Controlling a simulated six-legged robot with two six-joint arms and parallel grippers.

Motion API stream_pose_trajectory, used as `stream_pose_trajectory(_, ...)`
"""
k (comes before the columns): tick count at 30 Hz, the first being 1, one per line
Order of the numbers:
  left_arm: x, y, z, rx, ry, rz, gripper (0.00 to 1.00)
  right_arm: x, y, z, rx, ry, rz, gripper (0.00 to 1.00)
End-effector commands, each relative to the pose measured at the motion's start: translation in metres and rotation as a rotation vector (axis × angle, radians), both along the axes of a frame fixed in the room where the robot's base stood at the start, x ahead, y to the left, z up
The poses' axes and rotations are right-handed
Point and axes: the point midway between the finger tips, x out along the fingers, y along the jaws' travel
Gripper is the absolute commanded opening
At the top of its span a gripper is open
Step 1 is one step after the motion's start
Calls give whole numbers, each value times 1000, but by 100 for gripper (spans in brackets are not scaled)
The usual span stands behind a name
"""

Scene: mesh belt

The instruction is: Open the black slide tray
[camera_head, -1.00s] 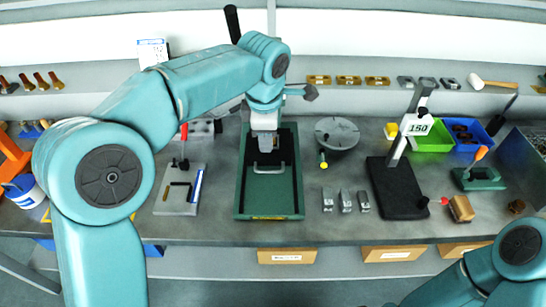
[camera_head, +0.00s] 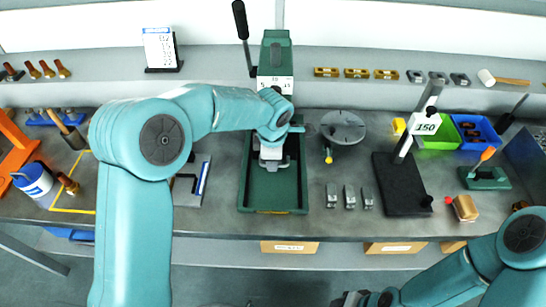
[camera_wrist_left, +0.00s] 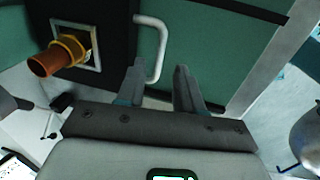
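The green press (camera_head: 275,58) stands at the back of the bench, with its long green base (camera_head: 272,200) reaching toward me. The black slide tray (camera_wrist_left: 108,18) shows in the left wrist view, with a silver U-shaped handle (camera_wrist_left: 163,50) on its edge and a copper-coloured part (camera_wrist_left: 58,56) in a square holder on it. My left gripper (camera_head: 270,163) is over the base. In the left wrist view its two fingers (camera_wrist_left: 160,78) are apart, with the handle between and beyond them; I see no grip. My right gripper (camera_head: 350,299) is at the bottom edge, partly cut off.
A round plate (camera_head: 343,127) and several small metal blocks (camera_head: 349,196) lie right of the base. A black gauge stand (camera_head: 402,185) is further right. A grey plate (camera_head: 190,188) is on the left. The base's front floor is clear.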

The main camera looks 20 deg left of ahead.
Motion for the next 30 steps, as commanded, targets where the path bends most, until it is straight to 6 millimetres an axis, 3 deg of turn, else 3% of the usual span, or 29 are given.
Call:
stream_pose_trajectory(6,5,1,-19,1,0,-1,36,0,0,5,0,0,0,43)
stream_pose_trajectory(14,6,1,-21,0,0,0,36,0,0,5,0,0,0,43)
stream_pose_trajectory(18,6,1,-21,0,0,0,0,0,0,5,0,0,0,43)
stream_pose_trajectory(30,6,1,-21,1,0,0,0,0,0,5,0,0,0,43)
